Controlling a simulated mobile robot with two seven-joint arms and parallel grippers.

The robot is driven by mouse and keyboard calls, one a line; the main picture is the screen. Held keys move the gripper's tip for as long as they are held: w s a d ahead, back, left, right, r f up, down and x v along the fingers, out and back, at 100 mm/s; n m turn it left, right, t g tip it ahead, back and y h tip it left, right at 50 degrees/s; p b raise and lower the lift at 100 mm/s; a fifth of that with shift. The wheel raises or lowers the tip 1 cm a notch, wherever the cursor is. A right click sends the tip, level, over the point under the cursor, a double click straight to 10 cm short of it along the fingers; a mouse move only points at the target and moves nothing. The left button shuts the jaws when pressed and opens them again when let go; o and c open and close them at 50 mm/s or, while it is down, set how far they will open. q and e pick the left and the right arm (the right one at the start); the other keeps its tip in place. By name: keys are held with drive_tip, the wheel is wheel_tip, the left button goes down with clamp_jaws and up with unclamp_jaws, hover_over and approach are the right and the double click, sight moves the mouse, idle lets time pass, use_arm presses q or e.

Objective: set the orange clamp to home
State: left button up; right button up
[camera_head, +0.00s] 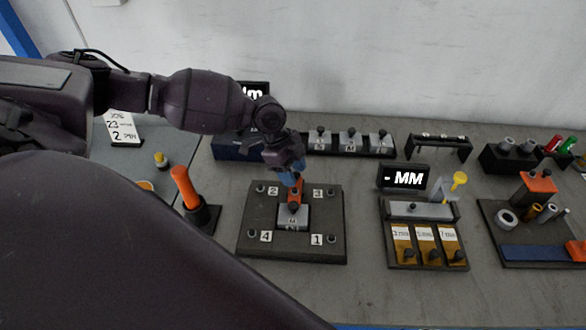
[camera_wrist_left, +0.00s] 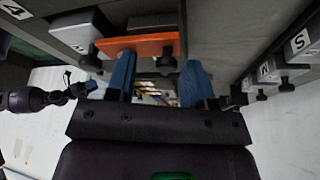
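The orange clamp (camera_head: 295,190) sits at the back of a grey block marked M (camera_head: 293,216), in the middle of a dark plate (camera_head: 255,225) with numbered corners. In the left wrist view the orange clamp bar (camera_wrist_left: 140,46) lies just beyond my fingertips, with a dark knob (camera_wrist_left: 166,62) showing between them. My left gripper (camera_head: 290,176) is at the clamp's far end; its two blue fingers (camera_wrist_left: 158,72) stand apart. Whether they touch the clamp I cannot tell. What looks like my right gripper (camera_wrist_left: 86,89) shows small in the left wrist view, its fingers unclear.
An orange-handled tool (camera_head: 182,188) stands upright left of the plate. Blocks with knobs (camera_head: 350,140) line the back. Another orange piece (camera_head: 538,182) is at far right.

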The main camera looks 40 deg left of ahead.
use_arm(q)
drive_tip(key=v, duration=1)
drive_tip(key=shift+r, duration=0.4)
drive_tip(key=shift+a, duration=0.1)
